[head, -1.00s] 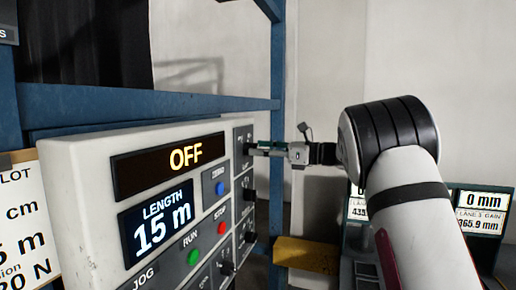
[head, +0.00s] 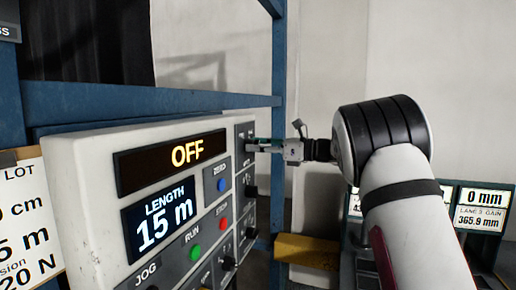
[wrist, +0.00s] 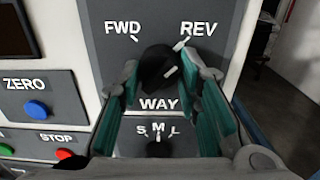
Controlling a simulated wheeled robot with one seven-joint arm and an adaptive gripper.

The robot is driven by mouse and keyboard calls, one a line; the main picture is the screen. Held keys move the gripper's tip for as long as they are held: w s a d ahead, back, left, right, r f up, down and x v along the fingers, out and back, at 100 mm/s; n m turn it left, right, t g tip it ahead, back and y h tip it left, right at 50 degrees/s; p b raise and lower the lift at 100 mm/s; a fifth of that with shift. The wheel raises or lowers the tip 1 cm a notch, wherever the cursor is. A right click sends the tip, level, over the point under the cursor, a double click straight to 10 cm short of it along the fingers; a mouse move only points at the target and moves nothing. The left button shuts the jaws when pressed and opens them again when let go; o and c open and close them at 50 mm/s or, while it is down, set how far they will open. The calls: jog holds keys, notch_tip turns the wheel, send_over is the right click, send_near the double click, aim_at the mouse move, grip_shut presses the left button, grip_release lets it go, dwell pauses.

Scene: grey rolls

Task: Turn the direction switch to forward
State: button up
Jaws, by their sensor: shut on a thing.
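The direction switch (wrist: 158,68) is a black knob on a dark plate marked FWD at upper left, REV at upper right and WAY below. Its white pointer mark slants up and right, toward the REV side. My gripper (wrist: 162,66) has its teal-padded fingers on either side of this knob and is shut on it. In the head view my gripper (head: 256,146) reaches in from the right to the top of the panel's right-hand strip. There the fingers hide most of the knob.
The white control panel (head: 75,165) shows OFF and LENGTH 15 m. Below the direction switch is a smaller S-M-L selector (wrist: 157,148). A blue ZERO button (wrist: 37,109) and a red STOP button (wrist: 65,153) are at left. A blue frame post (head: 278,90) stands behind.

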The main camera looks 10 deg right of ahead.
jog(key=n+b, duration=0.4)
jog(key=shift+w+f+n, duration=0.15)
jog(key=shift+w+n, duration=0.05)
jog(key=shift+n, duration=0.1)
jog(key=n+b, duration=0.4)
jog(key=shift+n, duration=0.3)
jog(key=n+b, duration=0.4)
jog(key=b, duration=0.1)
jog(key=shift+n, duration=0.3)
jog(key=n+b, duration=0.3)
jog(key=b, duration=0.2)
jog(key=shift+n, duration=0.4)
jog(key=shift+s, duration=0.1)
jog(key=o, duration=1.2)
jog(key=shift+r, duration=0.2)
jog(key=shift+c, duration=0.2)
